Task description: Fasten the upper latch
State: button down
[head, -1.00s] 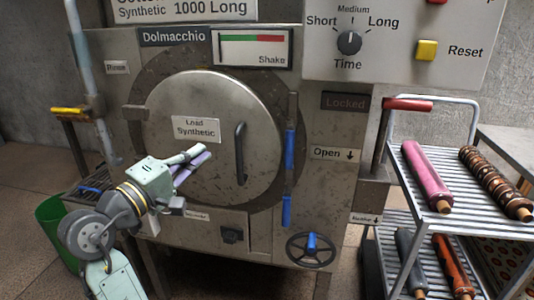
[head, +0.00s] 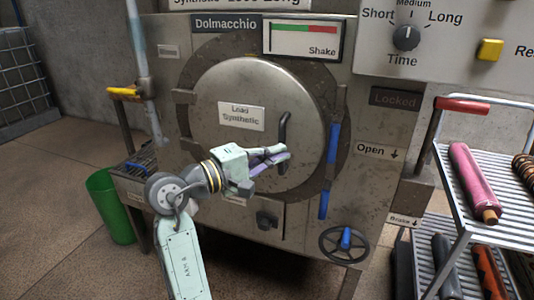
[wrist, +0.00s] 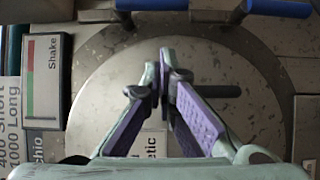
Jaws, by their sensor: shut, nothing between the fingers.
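The upper latch (head: 333,143) is a blue handle upright at the right edge of the round metal door (head: 215,85). The lower latch (head: 324,205) is a similar blue handle below it. In the wrist view, which is turned sideways, the upper latch (wrist: 150,4) and lower latch (wrist: 278,9) show at the top edge, partly cut off. My gripper (head: 288,153) is shut and empty in front of the door, left of the upper latch. In the wrist view its purple-padded fingertips (wrist: 163,62) meet, apart from both latches. Whether either latch is engaged cannot be told.
A dark door handle (head: 283,130) stands just behind my fingertips. A handwheel (head: 345,242) sits low on the machine. A rack with rolled rugs (head: 470,180) stands at the right. A pole with a yellow handle (head: 124,93) and a green bin (head: 110,205) are at the left.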

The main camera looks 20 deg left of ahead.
jog(key=shift+w+d+p, duration=0.25)
jog(key=shift+w+d, duration=0.55)
jog(key=shift+d, duration=0.3)
jog(key=shift+w+d+p, duration=0.25)
jog(key=shift+w+d, duration=0.6)
jog(key=shift+d, duration=0.3)
jog(key=shift+w+d+p, duration=0.25)
jog(key=shift+w+d, duration=0.55)
jog(key=shift+d, duration=0.3)
jog(key=shift+w+d+f, duration=0.1)
jog(key=shift+d+n+p, duration=0.1)
jog(key=shift+n+p, duration=0.2)
jog(key=shift+n, duration=0.1)
jog(key=shift+f, duration=0.1)
